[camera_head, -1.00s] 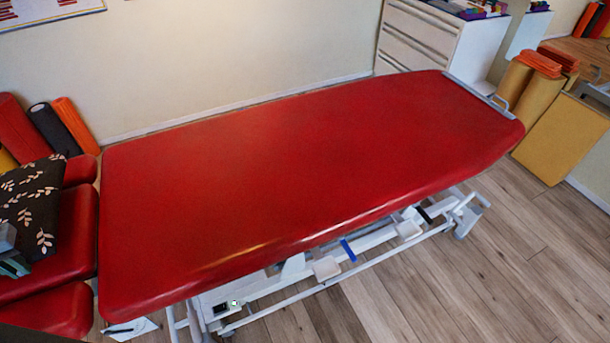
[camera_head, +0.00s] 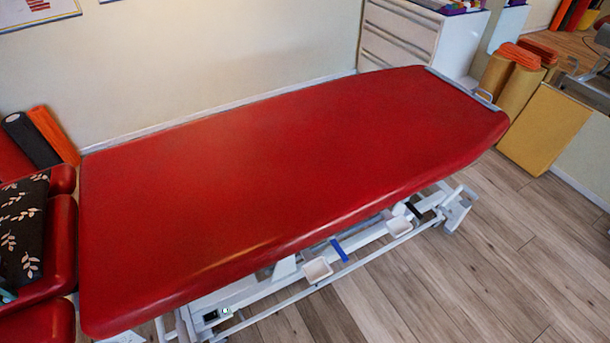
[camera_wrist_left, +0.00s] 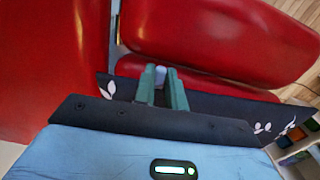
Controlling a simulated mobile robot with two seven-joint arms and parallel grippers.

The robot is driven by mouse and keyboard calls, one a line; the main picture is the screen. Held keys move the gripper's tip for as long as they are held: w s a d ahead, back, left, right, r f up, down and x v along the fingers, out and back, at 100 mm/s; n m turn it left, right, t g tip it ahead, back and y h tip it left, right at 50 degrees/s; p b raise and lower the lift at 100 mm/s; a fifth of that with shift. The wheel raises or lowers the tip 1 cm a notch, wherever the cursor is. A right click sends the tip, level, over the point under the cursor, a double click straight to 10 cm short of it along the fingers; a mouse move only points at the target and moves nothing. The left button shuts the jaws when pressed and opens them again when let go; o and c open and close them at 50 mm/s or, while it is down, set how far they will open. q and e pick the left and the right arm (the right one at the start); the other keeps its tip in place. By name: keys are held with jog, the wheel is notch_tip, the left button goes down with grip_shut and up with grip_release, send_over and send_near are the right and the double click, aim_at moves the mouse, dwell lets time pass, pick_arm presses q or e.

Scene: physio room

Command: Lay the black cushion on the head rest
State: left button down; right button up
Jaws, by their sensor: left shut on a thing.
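The black cushion (camera_head: 24,225) with pale leaf prints is at the left edge of the head view, partly cut off. It is over the red head rest pads (camera_head: 62,245) at the left end of the couch; whether it touches them I cannot tell. My left gripper (camera_head: 6,295) barely shows at the left edge. In the left wrist view its green fingers (camera_wrist_left: 162,98) are shut on the cushion (camera_wrist_left: 220,103), which shows as a dark strip. Red pads (camera_wrist_left: 215,30) lie beyond it. My right gripper is not in view.
The long red couch top (camera_head: 280,180) is bare. Black and orange rolls (camera_head: 45,135) lean by the wall at the left. A white drawer cabinet (camera_head: 415,40) stands behind, with yellow blocks (camera_head: 540,128) at the right. The wooden floor (camera_head: 480,260) in front is clear.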

pick_arm(q)
jog(key=shift+r, duration=0.1)
jog(key=c, duration=1.4)
grip_release()
jog(key=shift+o, duration=0.2)
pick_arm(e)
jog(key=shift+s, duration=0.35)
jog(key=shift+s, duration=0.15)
